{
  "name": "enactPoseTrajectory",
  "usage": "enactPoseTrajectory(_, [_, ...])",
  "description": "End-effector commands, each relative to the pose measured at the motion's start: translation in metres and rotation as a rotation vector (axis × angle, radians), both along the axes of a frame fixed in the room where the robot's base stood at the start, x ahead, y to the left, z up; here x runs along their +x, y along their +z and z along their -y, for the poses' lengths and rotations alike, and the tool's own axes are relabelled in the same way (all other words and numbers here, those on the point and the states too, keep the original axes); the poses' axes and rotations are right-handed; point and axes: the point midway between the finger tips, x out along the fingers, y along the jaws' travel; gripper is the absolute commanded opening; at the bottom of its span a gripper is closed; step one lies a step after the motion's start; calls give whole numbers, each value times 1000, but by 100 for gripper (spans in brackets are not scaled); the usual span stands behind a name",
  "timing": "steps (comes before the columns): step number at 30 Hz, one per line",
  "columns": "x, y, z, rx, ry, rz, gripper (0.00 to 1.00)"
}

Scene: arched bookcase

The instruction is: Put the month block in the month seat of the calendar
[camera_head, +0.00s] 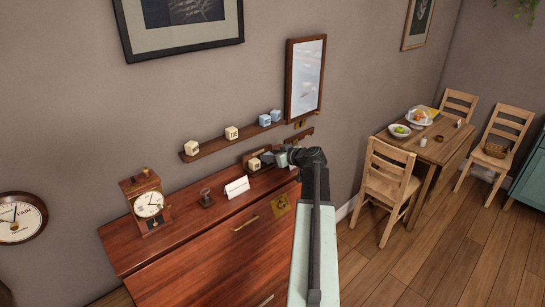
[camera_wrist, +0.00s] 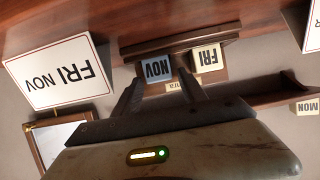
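The blue month block marked NOV (camera_wrist: 157,68) is between the fingertips of my gripper (camera_wrist: 158,82) in the wrist view, which shows the scene upside down. The fingers lie along its two sides and seem shut on it. The block is at the dark wooden calendar (camera_wrist: 178,46), beside a cream block marked FRI (camera_wrist: 207,57). Whether it rests fully in its seat I cannot tell. In the head view my gripper (camera_head: 276,157) is at the calendar on the cabinet top, with the cream block (camera_head: 254,164) to its left and the blue block (camera_head: 268,157) partly hidden.
A white card (camera_wrist: 60,72) reads FRI NOV; it stands on the cabinet (camera_head: 190,245) in the head view. A wooden wall shelf (camera_head: 215,146) above holds cream and blue blocks. A clock (camera_head: 148,203) and a small dark stamp-like object (camera_head: 206,198) stand left of the card.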

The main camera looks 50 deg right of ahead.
Motion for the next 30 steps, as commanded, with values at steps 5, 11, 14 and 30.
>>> enactPoseTrajectory(5, [0, 0, 0, 0, -1, 0, 55])
enactPoseTrajectory(11, [-1, 6, 1, 0, -1, 0, 55])
enactPoseTrajectory(14, [-16, 13, -1, 0, -2, 0, 55])
enactPoseTrajectory(30, [-111, 51, -6, 0, -3, 0, 55])
